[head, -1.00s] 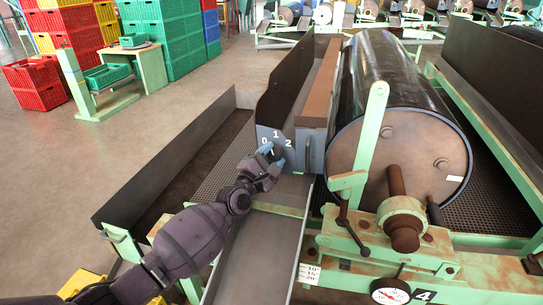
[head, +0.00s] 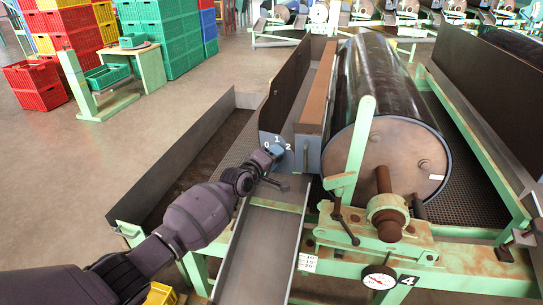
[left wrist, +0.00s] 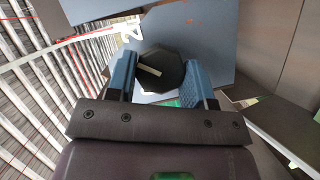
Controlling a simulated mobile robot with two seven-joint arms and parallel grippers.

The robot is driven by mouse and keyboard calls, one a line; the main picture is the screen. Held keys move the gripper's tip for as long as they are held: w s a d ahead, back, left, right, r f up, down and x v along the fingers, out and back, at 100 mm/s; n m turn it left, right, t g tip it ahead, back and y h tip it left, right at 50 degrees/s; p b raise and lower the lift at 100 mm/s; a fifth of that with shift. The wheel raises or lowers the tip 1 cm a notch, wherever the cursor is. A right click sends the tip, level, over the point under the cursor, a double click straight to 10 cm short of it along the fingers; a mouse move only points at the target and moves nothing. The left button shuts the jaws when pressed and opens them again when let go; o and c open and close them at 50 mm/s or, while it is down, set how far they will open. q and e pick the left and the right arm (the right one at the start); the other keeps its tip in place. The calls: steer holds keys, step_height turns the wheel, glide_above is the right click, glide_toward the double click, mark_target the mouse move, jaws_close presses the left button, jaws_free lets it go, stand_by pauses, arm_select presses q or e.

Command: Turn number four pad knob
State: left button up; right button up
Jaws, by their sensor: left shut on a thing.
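The black faceted knob (left wrist: 160,72) has a pale pointer line and sits on a grey-blue plate (left wrist: 190,35) in the left wrist view. A white digit shows on the plate just above the left finger. My left gripper (left wrist: 161,82) has its blue fingers on either side of the knob, shut on it. In the head view the plate (head: 288,137) carries 0, 1 and 2 at the end of a trough. There my left gripper (head: 274,152) is at the plate and hides the knob. The machine's number 4 label (head: 408,281) is at lower right. My right gripper is not in view.
A large dark drum (head: 388,95) with a handle and levers stands right of the plate. A metal chute (head: 255,250) runs below the gripper. A long side wall (head: 180,150) stands to the left. Crates (head: 165,35) stack at the back left; open floor lies before them.

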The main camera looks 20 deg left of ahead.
arm_select(q)
steer(key=m+g+y+p, duration=0.1)
steer(key=m+p, duration=0.1)
steer(key=m, duration=0.1)
steer(key=shift+r, duration=0.15)
steer(key=shift+y, duration=0.3)
stand_by(0.4)
steer(key=o, duration=0.9)
steer(key=shift+s+p, duration=0.1)
steer(key=shift+p, duration=0.25)
